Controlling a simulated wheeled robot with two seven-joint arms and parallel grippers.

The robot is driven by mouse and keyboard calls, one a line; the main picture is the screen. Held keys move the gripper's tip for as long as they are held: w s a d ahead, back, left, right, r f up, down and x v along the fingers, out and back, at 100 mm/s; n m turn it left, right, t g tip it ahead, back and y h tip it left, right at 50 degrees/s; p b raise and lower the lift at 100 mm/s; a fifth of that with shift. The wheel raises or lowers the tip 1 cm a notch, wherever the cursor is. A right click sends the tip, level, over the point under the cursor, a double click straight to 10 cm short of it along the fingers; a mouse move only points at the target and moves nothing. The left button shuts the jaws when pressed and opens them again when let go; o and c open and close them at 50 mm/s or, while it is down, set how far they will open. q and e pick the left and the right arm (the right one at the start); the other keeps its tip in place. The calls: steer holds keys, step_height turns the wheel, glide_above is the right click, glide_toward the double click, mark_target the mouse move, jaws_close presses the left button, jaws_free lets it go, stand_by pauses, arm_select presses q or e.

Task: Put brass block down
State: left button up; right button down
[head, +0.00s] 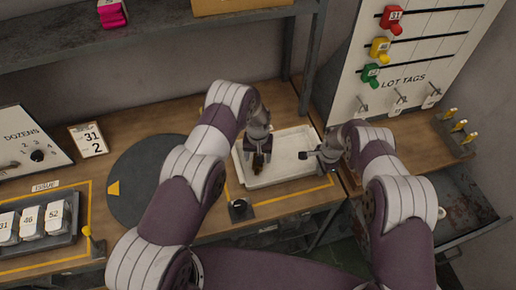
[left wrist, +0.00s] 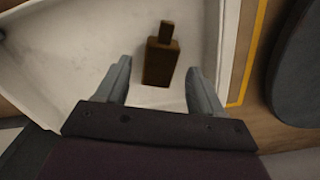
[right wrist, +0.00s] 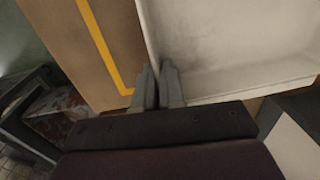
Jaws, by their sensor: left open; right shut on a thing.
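The brass block (left wrist: 160,62), dark brown with a narrow knob on one end, sits in the white tray (left wrist: 80,35). In the head view the block (head: 258,161) shows just below my left gripper (head: 258,150). My left gripper (left wrist: 159,66) is open, with one finger on each side of the block and a visible gap to both. My right gripper (head: 306,156) is at the right side of the tray (head: 285,172). In the right wrist view its fingers (right wrist: 158,72) are closed together on the tray's rim.
A dark round disc (head: 140,195) lies left of the tray. A small dark cup-like fixture (head: 239,209) stands at the front edge. A tray of numbered white packs (head: 33,222) is at far left. An open metal drawer (head: 465,205) is at right. A shelf (head: 150,35) hangs above.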

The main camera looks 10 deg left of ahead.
steer(key=c, duration=1.2)
jaws_free()
arm_select(q)
step_height(320, 180, up, 10)
steer(key=shift+f, duration=0.15)
arm_select(e)
steer(key=shift+o, duration=0.2)
steer(key=shift+r, duration=0.1)
